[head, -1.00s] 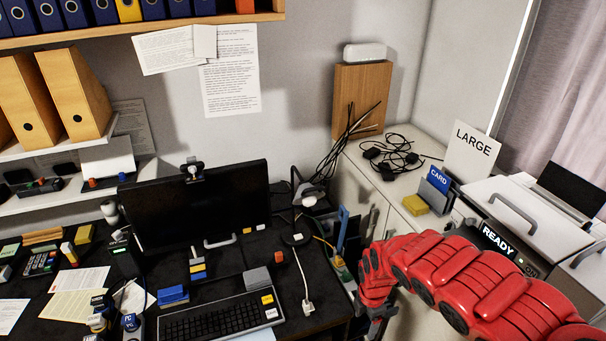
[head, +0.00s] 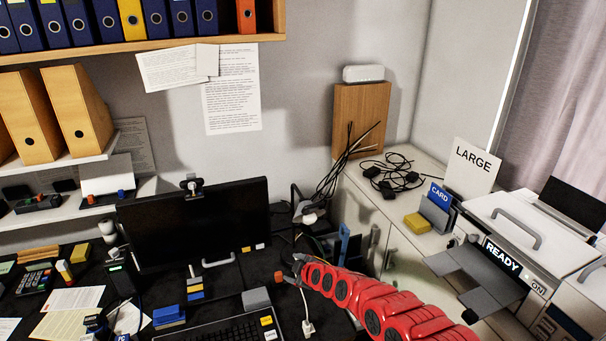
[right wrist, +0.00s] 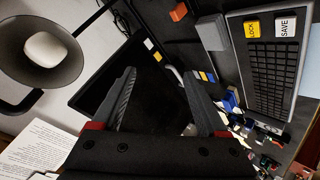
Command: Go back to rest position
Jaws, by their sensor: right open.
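My right arm is red and comes in from the lower right in the head view. Its gripper (head: 297,266) is small there, over the right part of the dark desk, beside the monitor (head: 195,222). In the right wrist view the two dark fingers of the right gripper (right wrist: 163,88) stand apart with nothing between them. The desk, the keyboard (right wrist: 268,65) and the lamp (right wrist: 42,55) lie beyond the fingers. My left gripper is in neither view.
The keyboard (head: 225,330) and an orange block (head: 278,277) lie near the arm. A lamp (head: 308,212) stands behind it. A printer (head: 535,240) with an extended tray stands on the right. A cabinet with cables (head: 392,175) is at the back.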

